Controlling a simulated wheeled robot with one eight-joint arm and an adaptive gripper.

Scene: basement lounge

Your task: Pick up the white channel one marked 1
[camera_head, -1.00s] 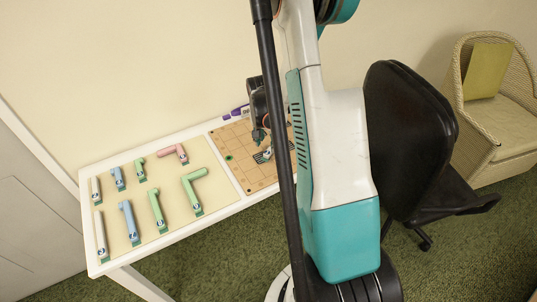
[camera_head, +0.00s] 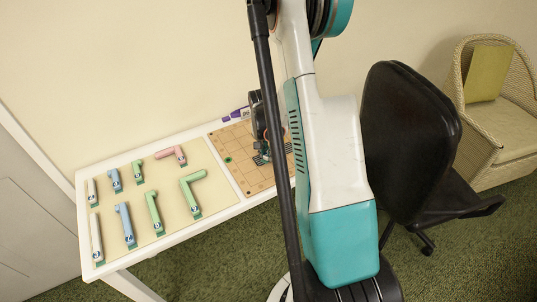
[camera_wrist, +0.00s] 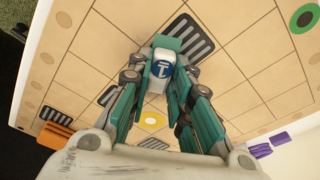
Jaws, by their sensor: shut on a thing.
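The white channel (camera_wrist: 163,58) has a blue round label that appears to carry a 1. Its teal end lies toward the top of the wrist view. My gripper (camera_wrist: 162,72) is shut on it, with a teal finger on each side. It is over the tan gridded board (camera_wrist: 95,45); I cannot tell whether the channel still touches the board. In the head view, my gripper (camera_head: 264,146) is low over the board (camera_head: 228,137), and the channel is mostly hidden there.
Several white, blue, green and pink pieces, including a green bent one (camera_head: 190,190), lie on the table's left part. The board bears dark slotted plates (camera_wrist: 188,36), a yellow hexagon (camera_wrist: 152,121) and a green disc (camera_wrist: 305,17). A black chair (camera_head: 410,130) stands right.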

